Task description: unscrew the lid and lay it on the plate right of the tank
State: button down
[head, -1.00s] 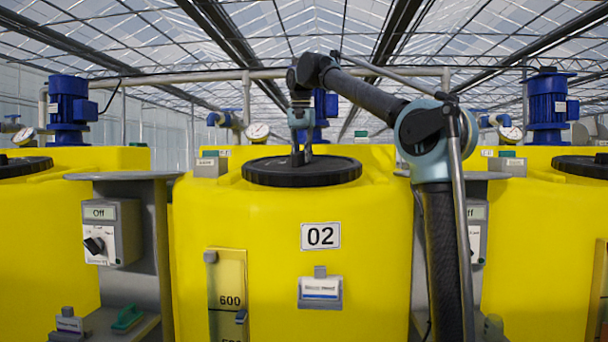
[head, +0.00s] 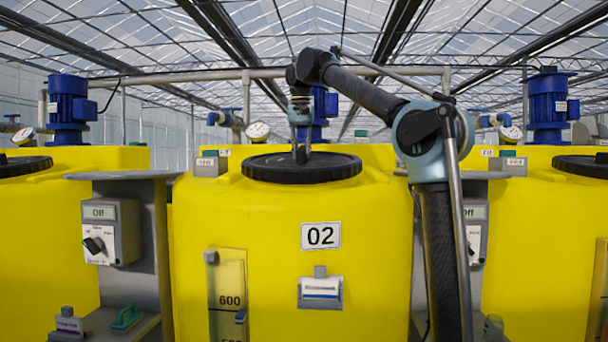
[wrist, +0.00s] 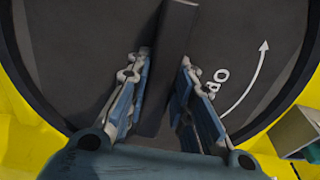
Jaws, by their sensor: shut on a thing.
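The black round lid (head: 265,172) sits flat on top of the yellow tank (head: 270,230) marked 02. My gripper (head: 301,157) is above the lid's middle, with its fingers pointing down. In the wrist view my gripper (wrist: 160,80) has one finger on each side of the lid's raised dark bar (wrist: 166,65) and is shut on it. White lettering and a curved arrow show on the lid (wrist: 90,40) in that view. The grey plate (head: 490,175) right of the tank is partly hidden behind my arm; the part I see looks bare.
A small grey box with a green top (head: 508,165) stands behind the right plate. Another grey plate (head: 125,176) is left of the tank, above a switch box (head: 110,232). A pressure gauge (head: 258,131) and blue motor (head: 316,110) stand behind the lid.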

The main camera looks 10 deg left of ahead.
jog(key=shift+s+r, duration=0.1)
jog(key=shift+r, duration=0.55)
jog(key=shift+r, duration=0.25)
jog(key=shift+s+r, duration=0.1)
jog(key=shift+s+r, duration=0.15)
jog(key=shift+r, duration=0.8)
jog(key=shift+s+r, duration=0.15)
jog(key=shift+r, duration=0.8)
